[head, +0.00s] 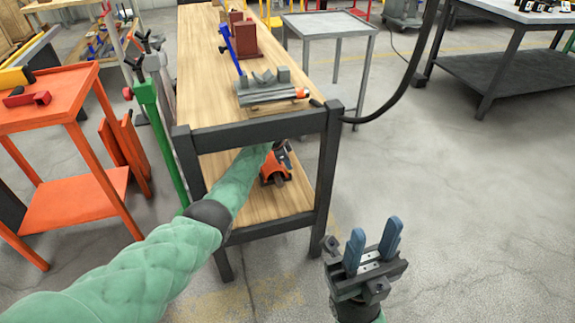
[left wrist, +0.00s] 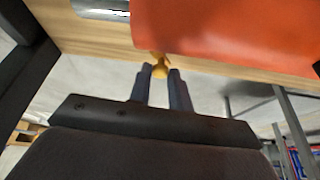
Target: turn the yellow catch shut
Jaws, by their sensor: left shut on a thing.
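The yellow catch (left wrist: 159,68) is small and sits at the edge of a large orange body (left wrist: 230,35) in the left wrist view. My left gripper (left wrist: 160,75) is shut on the catch, with its two dark fingers on either side of it. In the head view the orange thing (head: 274,175) stands on the lower shelf of the bench, and my left gripper (head: 283,150) reaches in beside it; the catch cannot be made out there. My right gripper (head: 373,245) is open and empty, in front of the bench at the right, with blue fingers apart.
The wooden bench (head: 205,85) has dark legs and a front rail (head: 260,128) above my left arm. A grey vise-like tool (head: 268,88) lies on its top. An orange cart (head: 75,100) stands at left, a grey table (head: 330,25) behind. The floor at right is clear.

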